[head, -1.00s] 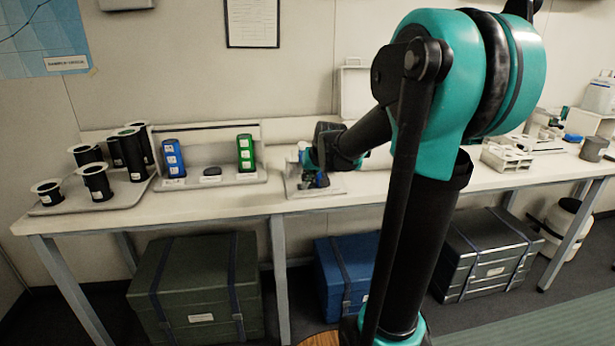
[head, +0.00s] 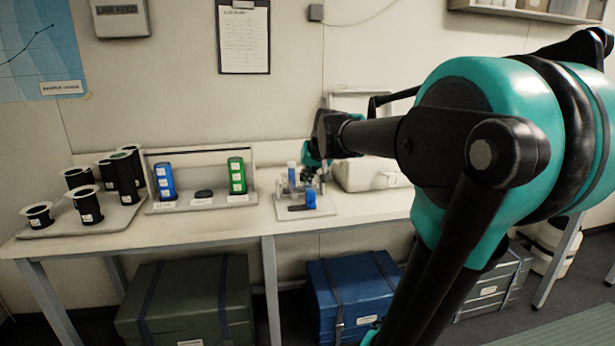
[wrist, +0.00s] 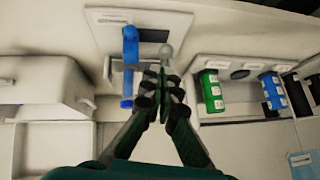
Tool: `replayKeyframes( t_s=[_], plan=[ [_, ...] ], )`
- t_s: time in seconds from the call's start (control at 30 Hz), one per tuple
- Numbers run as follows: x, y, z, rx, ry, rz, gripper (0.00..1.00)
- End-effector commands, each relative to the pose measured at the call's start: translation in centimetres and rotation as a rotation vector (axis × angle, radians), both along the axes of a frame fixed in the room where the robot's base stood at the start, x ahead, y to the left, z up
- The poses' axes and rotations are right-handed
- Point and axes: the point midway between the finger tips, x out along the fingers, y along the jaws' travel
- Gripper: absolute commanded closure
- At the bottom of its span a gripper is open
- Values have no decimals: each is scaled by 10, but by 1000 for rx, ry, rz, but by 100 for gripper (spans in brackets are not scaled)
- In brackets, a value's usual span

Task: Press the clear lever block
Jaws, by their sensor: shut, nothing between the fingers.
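A small pale station plate (head: 330,207) stands on the bench, bearing a blue upright block (head: 310,198) beside a dark flat pad (head: 297,208). A clear piece with a blue top (head: 291,176) stands behind them; I cannot tell for sure which part is the clear lever block. In the wrist view, the blue block (wrist: 130,45) and a pale rounded knob (wrist: 166,52) show beyond my fingertips. My gripper (wrist: 162,80) is shut and empty, close to the knob; contact cannot be told. In the head view my gripper (head: 311,173) is over the plate's back part.
A rack with a blue bottle-like unit (head: 164,182) and a green one (head: 236,176) stands left of the plate. Black spools (head: 87,205) stand on a tray at the far left. A white case (head: 368,174) sits close on the right.

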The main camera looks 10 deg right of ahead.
Motion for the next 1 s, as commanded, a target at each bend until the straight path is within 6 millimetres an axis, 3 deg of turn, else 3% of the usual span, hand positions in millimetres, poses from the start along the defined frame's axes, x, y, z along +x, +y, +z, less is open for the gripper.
replayKeyframes(
  t_s=[0.23,1.0],
  plan=[
    [-11,-2,13,1,0,0,100],
    [-12,-2,14,0,0,0,100]
  ],
)
